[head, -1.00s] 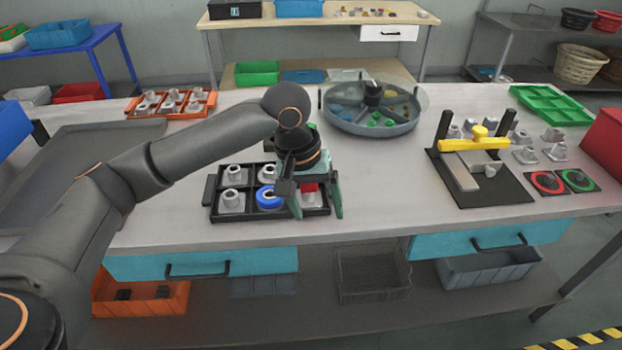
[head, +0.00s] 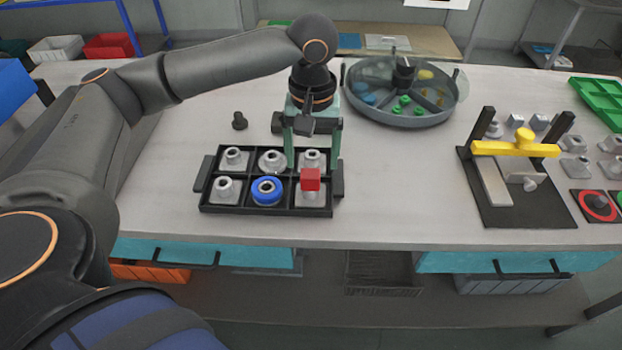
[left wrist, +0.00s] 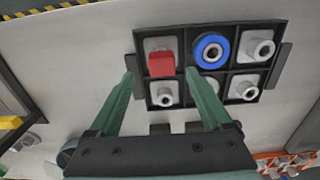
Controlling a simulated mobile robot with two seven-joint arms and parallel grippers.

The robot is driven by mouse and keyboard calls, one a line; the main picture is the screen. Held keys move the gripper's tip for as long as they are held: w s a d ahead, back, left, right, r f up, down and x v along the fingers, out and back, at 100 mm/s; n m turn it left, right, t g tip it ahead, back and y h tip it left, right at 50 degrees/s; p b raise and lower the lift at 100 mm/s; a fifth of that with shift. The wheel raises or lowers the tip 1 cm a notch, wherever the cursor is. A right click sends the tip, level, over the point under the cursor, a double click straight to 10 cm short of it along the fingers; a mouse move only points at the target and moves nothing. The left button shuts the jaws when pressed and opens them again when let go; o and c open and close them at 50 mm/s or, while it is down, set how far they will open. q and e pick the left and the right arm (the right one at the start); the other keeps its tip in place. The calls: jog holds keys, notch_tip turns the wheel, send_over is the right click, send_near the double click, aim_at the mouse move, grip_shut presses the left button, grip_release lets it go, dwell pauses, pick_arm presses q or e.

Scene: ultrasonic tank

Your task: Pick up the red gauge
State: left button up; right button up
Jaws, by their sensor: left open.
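The red gauge (head: 310,179) is a small red block on a grey fitting in the front right compartment of the black tray (head: 246,210). It also shows in the left wrist view (left wrist: 161,63), at the tray's upper left. My left gripper (head: 312,160) is open and empty, with its green fingers pointing down over the tray's back right part, behind the red gauge. In the left wrist view my open fingers (left wrist: 160,77) lie on either side of the gauge's column in the picture, apart from the gauge. My right gripper is not in view.
A blue ring (head: 267,190) sits on the fitting beside the red gauge; other compartments hold grey fittings. A dark knob (head: 240,121) stands behind the tray. A round divided tank (head: 405,115) is behind, and a yellow-barred fixture (head: 515,149) stands right. Table between tray and fixture is clear.

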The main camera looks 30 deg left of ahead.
aim_at(311, 173)
pick_arm(q)
notch_tip(311, 173, down, 6)
jog(key=shift+s+a+r, duration=0.1)
jog(key=shift+a+r, duration=0.05)
jog(key=shift+r, duration=0.05)
grip_shut()
dwell(0.8)
